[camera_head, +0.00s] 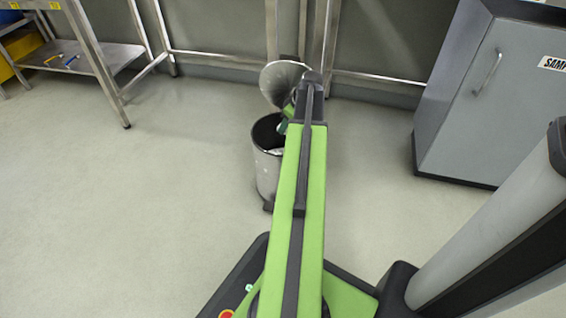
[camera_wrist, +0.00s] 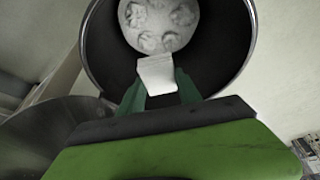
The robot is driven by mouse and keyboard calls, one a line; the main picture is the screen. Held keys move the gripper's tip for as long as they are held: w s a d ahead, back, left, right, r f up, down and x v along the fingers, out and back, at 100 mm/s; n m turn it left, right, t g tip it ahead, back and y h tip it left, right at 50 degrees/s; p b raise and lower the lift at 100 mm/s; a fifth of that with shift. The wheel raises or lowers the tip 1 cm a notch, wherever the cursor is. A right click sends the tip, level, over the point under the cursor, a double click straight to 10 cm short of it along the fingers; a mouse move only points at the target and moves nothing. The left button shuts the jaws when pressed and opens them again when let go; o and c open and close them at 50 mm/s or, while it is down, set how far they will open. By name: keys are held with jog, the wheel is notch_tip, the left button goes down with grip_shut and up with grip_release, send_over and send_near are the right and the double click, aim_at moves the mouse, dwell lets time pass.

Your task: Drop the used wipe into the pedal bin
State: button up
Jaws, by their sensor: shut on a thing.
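The pedal bin (camera_head: 268,172) is a round metal bin standing on the floor in the head view, with its lid (camera_head: 283,82) up. My arm hides its right side. In the wrist view the bin's dark inner wall (camera_wrist: 105,45) surrounds a pale bottom with several crumpled light shapes (camera_wrist: 160,22). My gripper (camera_wrist: 158,88) is shut on the used wipe (camera_wrist: 156,72), a small white piece. The wipe shows against the open mouth of the bin. How deep it hangs is hard to tell. In the head view my arm hides the wipe.
A grey cabinet (camera_head: 470,110) with a handle stands at the right. A metal table with a low shelf (camera_head: 85,57) is at the upper left. Metal frame legs (camera_head: 272,30) stand behind the bin. The floor (camera_head: 130,200) left of the bin is clear.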

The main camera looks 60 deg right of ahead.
jog(key=o, duration=1.4)
jog(key=shift+r, duration=0.1)
jog(key=p+v, duration=1.6)
jog(key=v, duration=0.1)
jog(key=shift+r, duration=0.2)
